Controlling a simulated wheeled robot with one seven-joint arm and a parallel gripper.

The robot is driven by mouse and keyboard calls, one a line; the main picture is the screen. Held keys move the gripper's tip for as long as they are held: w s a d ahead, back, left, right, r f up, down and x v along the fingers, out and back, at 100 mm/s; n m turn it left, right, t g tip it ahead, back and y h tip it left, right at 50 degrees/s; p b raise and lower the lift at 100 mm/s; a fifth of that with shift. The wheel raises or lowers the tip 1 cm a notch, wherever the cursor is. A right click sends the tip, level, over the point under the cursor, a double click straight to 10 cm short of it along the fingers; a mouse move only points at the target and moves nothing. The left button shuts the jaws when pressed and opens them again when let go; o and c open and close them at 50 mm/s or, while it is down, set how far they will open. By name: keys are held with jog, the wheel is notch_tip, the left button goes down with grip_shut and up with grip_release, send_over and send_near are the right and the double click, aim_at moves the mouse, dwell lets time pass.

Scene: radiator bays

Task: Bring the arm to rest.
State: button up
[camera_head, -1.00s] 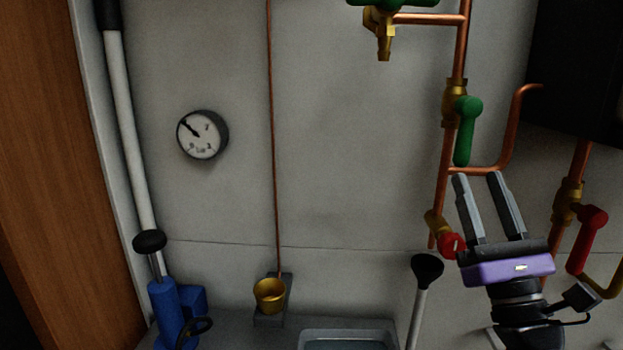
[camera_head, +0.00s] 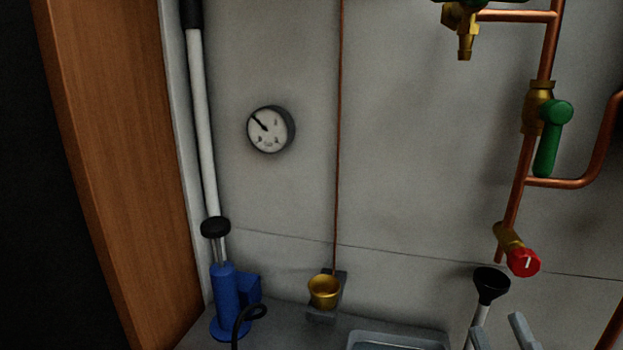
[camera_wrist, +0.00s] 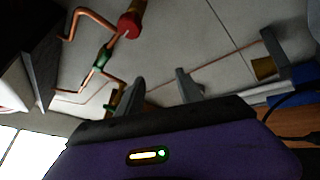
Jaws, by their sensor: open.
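My gripper (camera_head: 496,328) shows only by its two grey fingertips at the bottom edge of the head view, right of centre. The fingers are apart with nothing between them. The rest of my arm is out of that view. In the wrist view my gripper (camera_wrist: 160,80) has both fingers spread and empty above the purple housing.
A black funnel-shaped head on a pale stem (camera_head: 490,284) appears close to the fingertips. A red knob (camera_head: 523,262) and a green-handled valve (camera_head: 549,135) sit on copper pipes. A tray (camera_head: 398,341), brass cup (camera_head: 323,291), blue pump (camera_head: 228,305) and gauge (camera_head: 268,130) are left.

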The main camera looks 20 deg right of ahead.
jog(key=s+a+f+m+g+y, duration=0.3)
jog(key=s+a+f, duration=0.3)
jog(key=s+f, duration=0.3)
jog(key=s+a+f+m+g+y, duration=0.3)
jog(key=s+a+f+m, duration=0.3)
jog(key=s+f, duration=0.4)
jog(key=shift+s+a+g, duration=0.35)
jog(key=shift+a+g, duration=0.2)
jog(key=shift+g, duration=0.35)
